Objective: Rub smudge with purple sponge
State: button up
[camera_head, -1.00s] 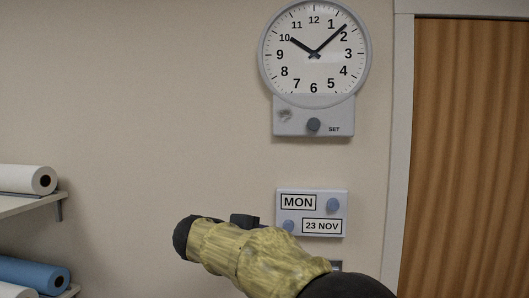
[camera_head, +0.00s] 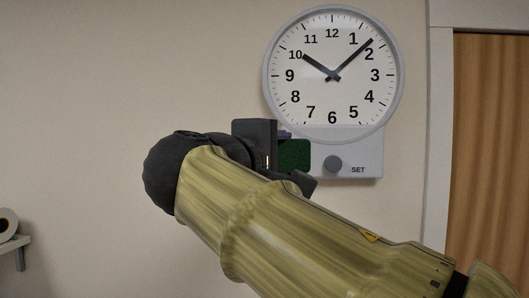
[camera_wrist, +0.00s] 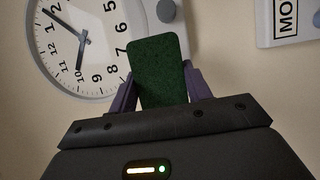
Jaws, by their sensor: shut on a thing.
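My gripper (camera_wrist: 160,84) is shut on a green, block-shaped sponge (camera_wrist: 159,62), with a purple-grey finger on each side of it; no purple face of the sponge is clearly seen. In the head view, the green sponge (camera_head: 293,156) is in front of the left part of the light grey panel (camera_head: 358,152) under the wall clock (camera_head: 333,100). I cannot tell whether it touches the panel. The smudge is hidden now, behind the sponge and gripper.
A round grey knob (camera_head: 333,164) sits just right of the sponge on the panel, beside the word SET. A calendar plate (camera_wrist: 287,20) is at the upper right in the wrist view. A wooden door (camera_head: 490,150) is at the right, and a shelf with a roll (camera_head: 8,224) at the far left.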

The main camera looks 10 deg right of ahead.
aim_at(281, 153)
jog(key=shift+s, duration=0.15)
jog(key=shift+w+d+p, duration=0.25)
jog(key=shift+w+p, duration=0.05)
jog(key=shift+w, duration=0.55)
jog(key=shift+w+d+p, duration=0.25)
jog(key=shift+w+p, duration=0.1)
jog(key=shift+w, duration=0.45)
jog(key=shift+w+d+p, duration=0.25)
jog(key=shift+w+p, duration=0.05)
jog(key=shift+w, duration=0.55)
jog(key=shift+w+d, duration=0.15)
jog(key=shift+w, duration=0.3)
jog(key=shift+d, duration=0.1)
jog(key=shift+w, duration=0.1)
jog(key=shift+w, duration=0.25)
jog(key=shift+w+d, duration=0.1)
